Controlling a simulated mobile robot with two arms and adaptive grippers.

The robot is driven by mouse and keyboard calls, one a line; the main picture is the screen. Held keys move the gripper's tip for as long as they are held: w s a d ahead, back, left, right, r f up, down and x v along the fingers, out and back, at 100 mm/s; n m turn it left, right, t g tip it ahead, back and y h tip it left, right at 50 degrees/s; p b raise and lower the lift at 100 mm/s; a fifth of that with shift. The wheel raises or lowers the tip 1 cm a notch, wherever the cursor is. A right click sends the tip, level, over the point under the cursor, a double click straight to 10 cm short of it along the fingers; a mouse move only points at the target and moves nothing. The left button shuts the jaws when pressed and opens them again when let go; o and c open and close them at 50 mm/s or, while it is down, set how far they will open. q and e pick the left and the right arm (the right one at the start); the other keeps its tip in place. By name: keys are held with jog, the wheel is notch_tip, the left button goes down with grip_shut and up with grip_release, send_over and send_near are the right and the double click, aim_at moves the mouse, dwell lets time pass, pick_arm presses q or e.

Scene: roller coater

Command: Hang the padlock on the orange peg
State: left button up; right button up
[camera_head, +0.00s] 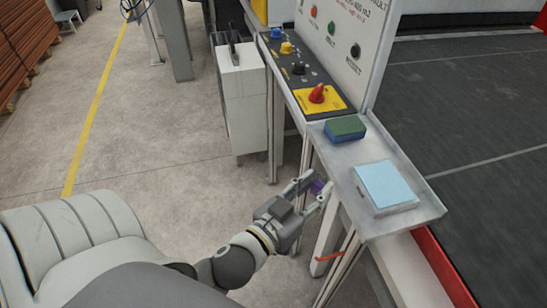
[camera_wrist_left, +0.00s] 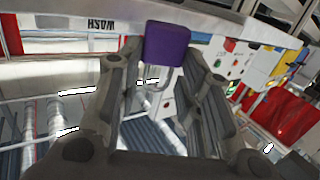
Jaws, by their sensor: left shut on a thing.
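The purple padlock (camera_head: 317,187) is between the fingertips of my left gripper (camera_head: 311,188), which is shut on it. In the left wrist view the padlock (camera_wrist_left: 167,44) shows its purple body at the fingertips, with its grey shackle pointing back between the fingers. The orange peg (camera_head: 330,257) sticks out from the grey leg frame under the metal shelf, below and slightly right of the gripper. The padlock is apart from the peg. I cannot make out the peg in the left wrist view. My right gripper is not in view.
The metal shelf (camera_head: 428,204) stands just right of the gripper, with a green and blue sponge (camera_head: 345,128) and a light blue pad (camera_head: 385,184) on it. Behind is a control panel (camera_head: 300,72) with a red knob (camera_head: 317,93).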

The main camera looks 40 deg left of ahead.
pick_arm(q)
jog(key=s+f+m+g+h, duration=0.3)
jog(key=s+f, duration=0.3)
jog(key=f, duration=0.5)
jog(key=s+f+m+g+h, duration=0.25)
jog(key=s+f, duration=0.25)
jog(key=f, duration=0.6)
jog(key=w+d+f+t+h+b, duration=0.1)
jog(key=w+d+f+b, duration=0.1)
jog(key=b, duration=0.6)
jog(key=w+d+f+t+h+b, duration=0.1)
jog(key=w+d+f+t+b, duration=0.1)
jog(key=w+d+b, duration=0.2)
jog(key=shift+w+d+f+b, duration=0.35)
jog(key=shift+w+b, duration=1.45)
jog(key=shift+b, duration=0.6)
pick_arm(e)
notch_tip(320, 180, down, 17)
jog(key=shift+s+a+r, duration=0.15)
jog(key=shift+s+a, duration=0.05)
pick_arm(q)
jog(key=shift+r+t, duration=0.1)
jog(key=shift+t, duration=0.15)
